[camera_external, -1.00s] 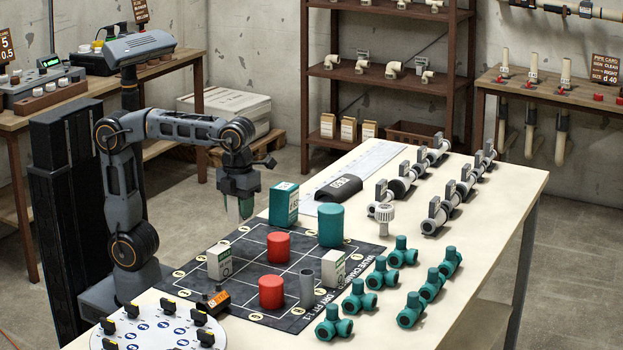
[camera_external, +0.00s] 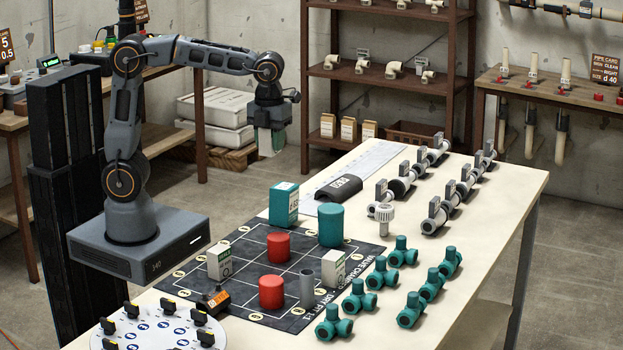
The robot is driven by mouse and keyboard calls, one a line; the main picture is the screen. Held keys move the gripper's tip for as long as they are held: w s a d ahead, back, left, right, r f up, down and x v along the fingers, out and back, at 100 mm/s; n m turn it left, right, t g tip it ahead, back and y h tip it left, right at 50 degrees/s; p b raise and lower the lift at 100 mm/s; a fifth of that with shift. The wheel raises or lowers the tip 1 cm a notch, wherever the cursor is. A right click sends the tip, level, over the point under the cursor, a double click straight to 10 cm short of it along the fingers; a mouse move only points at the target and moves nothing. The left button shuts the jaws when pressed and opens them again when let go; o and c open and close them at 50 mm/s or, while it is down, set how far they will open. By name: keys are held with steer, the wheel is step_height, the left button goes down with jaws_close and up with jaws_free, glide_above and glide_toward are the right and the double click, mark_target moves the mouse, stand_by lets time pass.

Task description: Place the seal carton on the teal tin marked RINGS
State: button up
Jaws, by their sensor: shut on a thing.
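My gripper (camera_external: 270,132) points down and is shut on a pale carton with a green edge (camera_external: 266,144), held in the air behind the table's far left edge. The fingers partly hide the carton and its print cannot be read. A teal box (camera_external: 283,206) with a small white label stands upright at the back edge of the dark mat. A teal cylinder (camera_external: 330,225) stands on the mat to its right. The word RINGS cannot be read on either of them. The held carton is above and apart from both.
Red cylinders (camera_external: 278,247), pale cartons (camera_external: 219,263) and a grey tube (camera_external: 306,288) stand on the gridded mat (camera_external: 245,307). Several teal valves (camera_external: 359,298) line its right side. A round dial plate (camera_external: 160,331) is front left.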

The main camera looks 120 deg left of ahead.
steer(key=w+a+f+p, duration=0.1)
steer(key=w+a+f, duration=0.3)
steer(key=w, duration=0.5)
glide_above(331, 208)
steer(key=f, duration=0.3)
steer(key=s+f, duration=0.1)
steer(key=f, duration=0.1)
steer(key=shift+d+p, duration=0.25)
steer(key=shift+p, duration=0.15)
steer(key=shift+w+a+f, duration=0.2)
steer(key=shift+w+f, duration=0.35)
steer(key=shift+f, duration=1.6)
steer(key=shift+f, duration=0.1)
steer(key=shift+f, duration=0.15)
steer(key=o, duration=1)
